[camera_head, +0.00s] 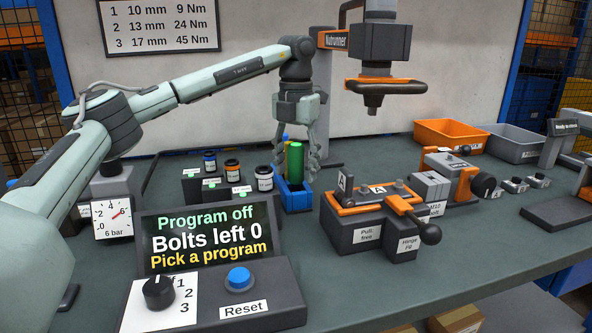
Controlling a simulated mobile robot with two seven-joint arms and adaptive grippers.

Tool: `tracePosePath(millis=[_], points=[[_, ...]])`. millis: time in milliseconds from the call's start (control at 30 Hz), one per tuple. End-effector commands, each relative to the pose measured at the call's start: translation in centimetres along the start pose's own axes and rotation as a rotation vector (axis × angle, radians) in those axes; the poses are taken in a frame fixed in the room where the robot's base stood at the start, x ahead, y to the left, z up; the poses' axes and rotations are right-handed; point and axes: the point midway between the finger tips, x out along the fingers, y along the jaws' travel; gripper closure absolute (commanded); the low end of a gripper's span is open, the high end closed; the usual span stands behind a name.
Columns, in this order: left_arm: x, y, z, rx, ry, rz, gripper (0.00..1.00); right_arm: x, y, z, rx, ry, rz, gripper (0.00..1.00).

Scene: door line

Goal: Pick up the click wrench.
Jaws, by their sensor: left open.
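A green upright cylinder (295,163), which looks like the handle of the click wrench, stands in a blue holder (296,200) near the middle of the bench. Its lower end is hidden in the holder. My left gripper (297,165) points down over it, with its fingers open on either side of the green handle. I cannot tell whether a finger touches it. My right gripper is out of view.
Small labelled pots (264,178) stand just left of the holder. A grey and orange clamp fixture (370,215) is close on its right. A control panel (210,240) reading "Bolts left 0" stands in front.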

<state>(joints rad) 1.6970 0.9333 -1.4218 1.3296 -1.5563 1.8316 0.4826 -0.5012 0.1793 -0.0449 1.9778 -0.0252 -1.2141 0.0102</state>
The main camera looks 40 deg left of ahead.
Motion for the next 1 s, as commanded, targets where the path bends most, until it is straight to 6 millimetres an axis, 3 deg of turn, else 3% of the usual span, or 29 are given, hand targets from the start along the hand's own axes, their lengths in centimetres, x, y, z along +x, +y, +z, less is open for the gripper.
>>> tracePosePath(millis=[67, 500, 800, 1000], points=[[0.0, 0.0, 0.0, 0.0, 0.0, 0.0, 0.44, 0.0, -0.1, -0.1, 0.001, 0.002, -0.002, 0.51], [-0.1, 0.0, 0.0, 0.0, 0.0, 0.0, 0.98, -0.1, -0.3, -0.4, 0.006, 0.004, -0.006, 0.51], [-0.3, 0.0, 0.1, 0.0, -0.002, 0.0, 0.98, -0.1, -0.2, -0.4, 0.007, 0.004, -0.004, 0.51], [-1.9, 0.0, 0.1, 0.001, -0.004, -0.001, 0.98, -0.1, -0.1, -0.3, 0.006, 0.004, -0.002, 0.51]])
